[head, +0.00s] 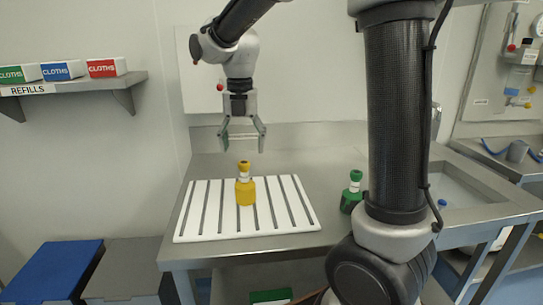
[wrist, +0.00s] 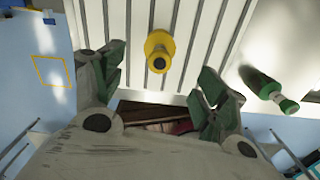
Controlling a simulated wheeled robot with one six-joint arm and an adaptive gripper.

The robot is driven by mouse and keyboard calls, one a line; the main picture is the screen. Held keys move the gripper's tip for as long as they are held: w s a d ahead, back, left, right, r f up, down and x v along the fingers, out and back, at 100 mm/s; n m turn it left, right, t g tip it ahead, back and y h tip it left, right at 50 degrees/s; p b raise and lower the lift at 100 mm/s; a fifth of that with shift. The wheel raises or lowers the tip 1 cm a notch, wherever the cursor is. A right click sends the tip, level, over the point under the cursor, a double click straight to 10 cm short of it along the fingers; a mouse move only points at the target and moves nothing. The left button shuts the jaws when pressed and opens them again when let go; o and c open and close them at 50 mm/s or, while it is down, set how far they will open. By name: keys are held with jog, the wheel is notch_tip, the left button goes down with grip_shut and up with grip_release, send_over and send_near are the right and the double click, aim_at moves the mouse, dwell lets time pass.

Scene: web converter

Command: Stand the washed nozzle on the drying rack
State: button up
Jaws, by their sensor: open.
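A yellow nozzle (head: 245,190) with a pale collar stands upright on the white slatted drying rack (head: 287,221), near its middle. In the wrist view the yellow nozzle (wrist: 159,50) shows from above, standing on the slats of the rack (wrist: 213,20). A green nozzle (head: 352,190) stands on the steel counter to the right of the rack, partly behind my arm; the wrist view also shows it (wrist: 268,92). My gripper (head: 242,140) is open and empty above the yellow nozzle, clear of it, its fingers pointing down.
The steel counter (head: 330,161) has bare room behind the rack. A sink (head: 460,188) lies at the right, with a small blue-topped thing (head: 441,204) near its edge. A shelf with cloth boxes (head: 62,70) hangs at left; lidded bins (head: 62,268) stand below.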

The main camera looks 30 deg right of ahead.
jog(key=s+d+r+m+t, duration=0.1)
jog(key=s+d+m+t, duration=0.1)
jog(key=s+d+m, duration=0.4)
jog(key=s+d+r+m+t, duration=0.1)
jog(key=s+d+m, duration=0.6)
jog(key=s+m, duration=0.9)
jog(key=shift+m+t, duration=0.7)
jog(key=shift+m, duration=3.6)
jog(key=shift+r, duration=0.1)
